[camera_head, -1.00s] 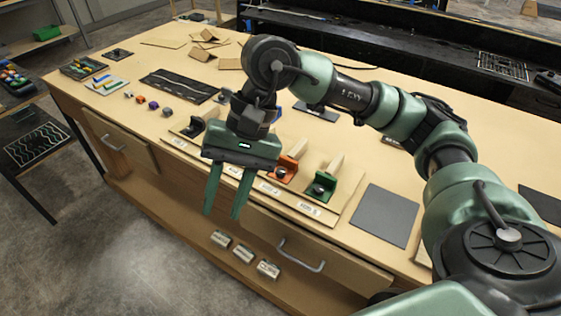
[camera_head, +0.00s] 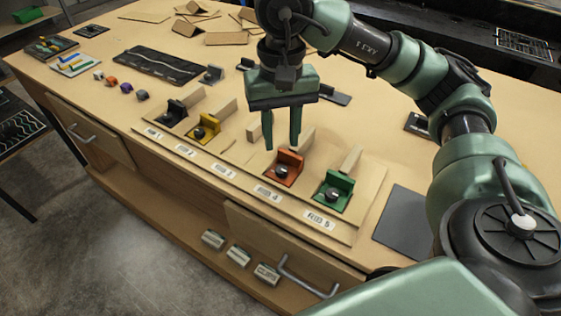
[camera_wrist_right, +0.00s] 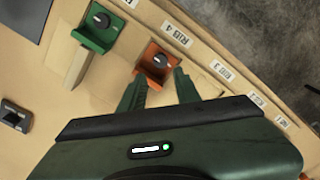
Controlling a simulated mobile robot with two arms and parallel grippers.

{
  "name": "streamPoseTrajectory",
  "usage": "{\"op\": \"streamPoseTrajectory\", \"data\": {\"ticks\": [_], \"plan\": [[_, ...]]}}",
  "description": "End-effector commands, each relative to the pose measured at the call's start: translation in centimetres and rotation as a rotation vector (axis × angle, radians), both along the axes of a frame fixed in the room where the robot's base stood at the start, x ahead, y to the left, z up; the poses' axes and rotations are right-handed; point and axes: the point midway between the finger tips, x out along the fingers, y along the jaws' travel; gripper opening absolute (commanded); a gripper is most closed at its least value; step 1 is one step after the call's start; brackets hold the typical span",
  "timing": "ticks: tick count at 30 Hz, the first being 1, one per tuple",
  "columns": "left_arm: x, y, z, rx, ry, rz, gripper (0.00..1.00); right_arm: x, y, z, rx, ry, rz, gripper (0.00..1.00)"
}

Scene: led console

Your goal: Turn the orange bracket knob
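The orange bracket (camera_head: 286,167) stands on the wooden board at the RIB 4 label, with a dark round knob (camera_head: 281,171) on its front. It also shows in the right wrist view (camera_wrist_right: 153,65), just beyond the fingertips, with its knob (camera_wrist_right: 160,60) uncovered. My right gripper (camera_head: 282,148) is open, fingers pointing down, above and just behind the orange bracket in the head view. Nothing is between the fingers that I can make out. In the right wrist view the fingertips (camera_wrist_right: 157,78) lie on either side of the bracket's near edge; contact cannot be told. My left gripper is not in view.
A green bracket (camera_head: 335,190) stands right of the orange one, a yellow bracket (camera_head: 206,129) and a black one (camera_head: 174,113) to the left. Wooden ribs rise behind them. A grey mat (camera_head: 403,222) lies at right. Small coloured blocks (camera_head: 126,88) lie at left.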

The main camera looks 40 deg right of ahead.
Motion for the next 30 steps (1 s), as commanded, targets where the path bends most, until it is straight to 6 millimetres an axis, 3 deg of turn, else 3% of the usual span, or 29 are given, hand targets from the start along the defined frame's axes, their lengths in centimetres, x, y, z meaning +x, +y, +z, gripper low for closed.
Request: {"op": "streamPoseTrajectory", "data": {"ticks": [15,28,29,30], "plan": [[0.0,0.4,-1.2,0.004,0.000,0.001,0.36,-0.1,0.1,-6.4,0.002,0.003,0.001,0.32],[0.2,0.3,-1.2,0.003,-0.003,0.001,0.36,0.0,0.1,-7.4,0.001,0.000,0.001,0.32],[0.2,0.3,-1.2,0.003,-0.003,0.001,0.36,0.0,0.1,-7.4,0.001,0.000,0.001,0.29],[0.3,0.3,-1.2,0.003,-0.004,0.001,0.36,0.0,0.1,-7.4,0.001,0.000,0.001,0.18]]}}
